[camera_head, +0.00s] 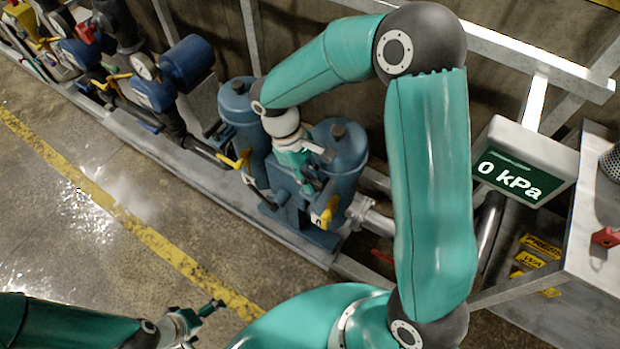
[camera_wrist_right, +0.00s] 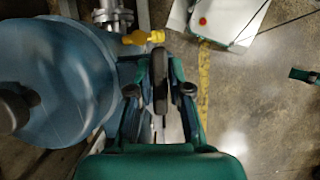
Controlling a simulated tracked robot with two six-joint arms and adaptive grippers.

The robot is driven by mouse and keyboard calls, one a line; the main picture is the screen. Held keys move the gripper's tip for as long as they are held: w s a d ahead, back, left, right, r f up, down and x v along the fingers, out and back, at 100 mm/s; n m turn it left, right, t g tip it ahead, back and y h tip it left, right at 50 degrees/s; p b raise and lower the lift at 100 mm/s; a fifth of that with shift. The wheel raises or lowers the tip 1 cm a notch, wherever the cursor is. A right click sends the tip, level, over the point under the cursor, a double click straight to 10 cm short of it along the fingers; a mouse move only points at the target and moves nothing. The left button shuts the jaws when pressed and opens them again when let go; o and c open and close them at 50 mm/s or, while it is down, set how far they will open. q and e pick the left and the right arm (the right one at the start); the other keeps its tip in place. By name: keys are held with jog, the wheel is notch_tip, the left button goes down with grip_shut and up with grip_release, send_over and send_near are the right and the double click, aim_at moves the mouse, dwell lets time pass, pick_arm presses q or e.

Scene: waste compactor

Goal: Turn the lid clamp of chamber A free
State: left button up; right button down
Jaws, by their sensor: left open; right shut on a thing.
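Two blue domed chambers stand side by side, a left one (camera_head: 236,100) and a right one (camera_head: 345,148), each with a dark knob on top. I cannot read which is A. My right gripper (camera_head: 308,178) reaches down between them. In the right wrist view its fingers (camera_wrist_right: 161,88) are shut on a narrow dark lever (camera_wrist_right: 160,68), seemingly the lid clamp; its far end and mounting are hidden. A blue chamber (camera_wrist_right: 65,75) fills the left of that view, beside the fingers. My left gripper (camera_head: 205,314) is open and empty low over the floor, away from the chambers.
Yellow valve handles (camera_head: 328,212) sit at the chambers' front. Piping with gauges and a blue vessel (camera_head: 187,62) runs to the back left. A display (camera_head: 522,163) at right reads 0 kPa. The floor beyond the yellow line (camera_head: 150,238) is clear.

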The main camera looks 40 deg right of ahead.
dwell(0.4)
jog(key=c, duration=1.1)
grip_release()
jog(key=shift+c, duration=0.2)
jog(key=shift+r, duration=0.1)
jog(key=v, duration=1.1)
jog(key=shift+r, duration=0.4)
jog(key=shift+w+a, duration=0.1)
